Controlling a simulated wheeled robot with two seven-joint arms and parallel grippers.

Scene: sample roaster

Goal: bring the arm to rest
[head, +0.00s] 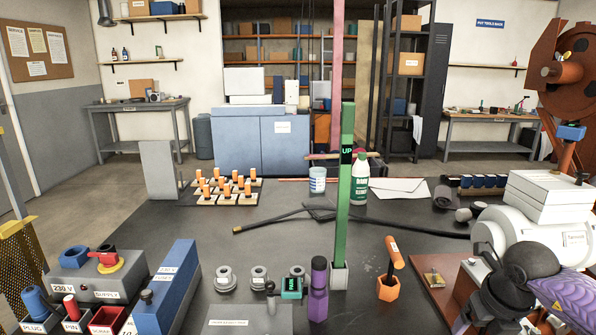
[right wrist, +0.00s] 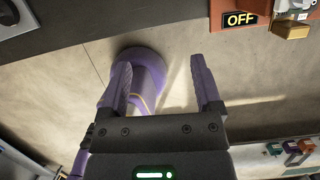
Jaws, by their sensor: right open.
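My right gripper (right wrist: 160,64) shows from close up in the right wrist view. Its two purple fingers are spread apart and nothing is held between them. Beyond the fingers is the pale floor (right wrist: 240,75), and a dark edge runs along the top left. In the head view a black and purple part of my right arm is at the lower right, in front of the white machine (head: 540,222). I cannot make out the right fingertips there. My left gripper is in neither view.
The dark worktable (head: 215,262) holds a green upright post (head: 347,180), a white and green bottle (head: 360,182), a cup (head: 317,181) and an orange-handled tool (head: 391,265). A blue block (head: 178,285) stands front left. In the right wrist view an OFF sign (right wrist: 240,19) is upper right.

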